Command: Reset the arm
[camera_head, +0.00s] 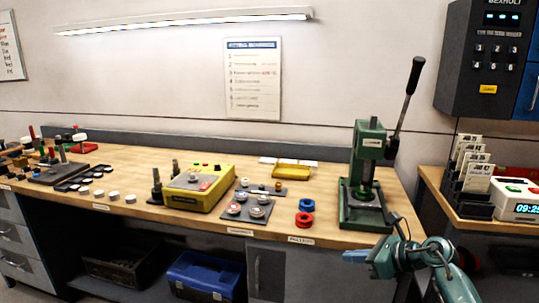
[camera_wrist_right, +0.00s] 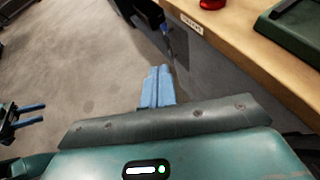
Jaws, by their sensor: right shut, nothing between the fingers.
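My right gripper (camera_head: 356,256) is at the lower right of the head view, in front of the bench edge and below the green press. Its blue fingers (camera_wrist_right: 157,86) lie together in the right wrist view, with nothing between them. The green press (camera_head: 366,180) stands at the bench's right end. Its lever arm (camera_head: 404,100) points up, leaning right, with a black handle on top; my gripper is well apart from it. My left gripper (camera_wrist_right: 30,115) shows at the left edge of the right wrist view, its two blue fingers apart and empty.
The wooden bench (camera_head: 330,165) holds a yellow device (camera_head: 198,187), a grey plate with round parts (camera_head: 249,207), and red (camera_head: 304,219) and blue (camera_head: 307,205) rings. A side table (camera_head: 450,207) with a card rack and clock stands right. Open floor (camera_wrist_right: 80,60) lies below my right gripper.

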